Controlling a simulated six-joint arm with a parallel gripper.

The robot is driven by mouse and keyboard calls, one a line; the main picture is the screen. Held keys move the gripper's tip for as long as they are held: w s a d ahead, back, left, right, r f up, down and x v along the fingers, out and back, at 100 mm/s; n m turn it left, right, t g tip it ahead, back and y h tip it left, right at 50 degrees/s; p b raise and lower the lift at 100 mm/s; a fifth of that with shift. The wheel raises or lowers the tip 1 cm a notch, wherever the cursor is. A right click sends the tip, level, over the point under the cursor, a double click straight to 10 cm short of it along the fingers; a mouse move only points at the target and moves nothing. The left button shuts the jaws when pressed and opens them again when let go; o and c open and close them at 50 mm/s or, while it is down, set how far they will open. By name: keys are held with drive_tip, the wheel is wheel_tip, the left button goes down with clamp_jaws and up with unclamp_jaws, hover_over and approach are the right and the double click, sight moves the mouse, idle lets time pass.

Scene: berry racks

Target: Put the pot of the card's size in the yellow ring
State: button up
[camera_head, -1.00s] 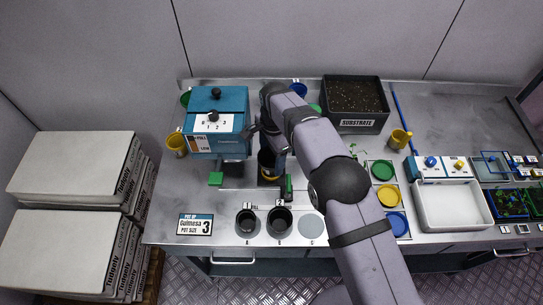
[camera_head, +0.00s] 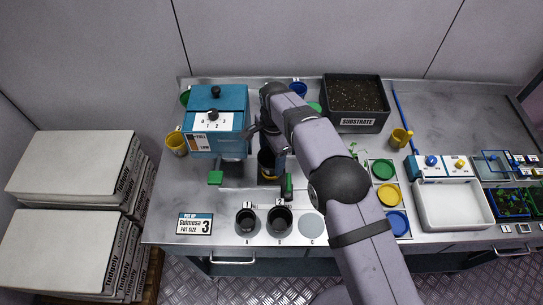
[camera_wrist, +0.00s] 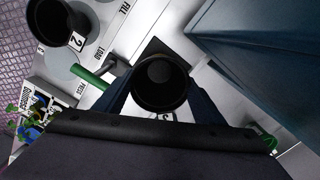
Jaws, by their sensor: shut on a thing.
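The white card (camera_head: 195,224) at the front left reads "Gulmesa, pot size 3". My gripper (camera_wrist: 160,98) is shut on a black pot (camera_wrist: 160,80), with a finger on each side. A partly hidden label that looks like "3" shows at the pot's near side. The pot's inside looks dark and I see no plant in it. In the head view this pot (camera_head: 265,161) is beside the blue machine, partly behind my arm. The yellow ring (camera_head: 389,195) lies at the right between a green and a blue one, with nothing on it.
Black pots 1 (camera_head: 246,221) and 2 (camera_head: 280,221) stand at places A and B; place C (camera_head: 311,225) is bare. The blue machine (camera_head: 217,120) stands at the left. A substrate bin (camera_head: 356,123) is behind my arm. A white tray (camera_head: 450,205) is at the right.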

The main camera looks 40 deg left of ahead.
drive_tip(key=shift+s+d+f+b, duration=0.1)
drive_tip(key=shift+d+f+b, duration=0.1)
drive_tip(key=shift+f, duration=0.15)
drive_tip(key=shift+d+f+b, duration=0.1)
drive_tip(key=shift+f+b, duration=0.1)
drive_tip(key=shift+f, duration=0.15)
drive_tip(key=shift+c, duration=0.4)
drive_tip(key=o, duration=1.1)
drive_tip(key=shift+o, duration=0.4)
drive_tip(key=shift+a+f, duration=0.1)
drive_tip(key=shift+a, duration=0.1)
drive_tip(key=shift+r, duration=0.2)
drive_tip(key=shift+a+r+b, duration=0.1)
drive_tip(key=shift+r+b, duration=0.25)
drive_tip(key=shift+r, duration=0.15)
drive_tip(key=r, duration=0.1)
drive_tip(key=r+b, duration=0.1)
drive_tip(key=r, duration=0.1)
drive_tip(key=r+b, duration=0.1)
drive_tip(key=r, duration=0.1)
drive_tip(key=shift+w, duration=0.25)
drive_tip(key=shift+r, duration=0.55)
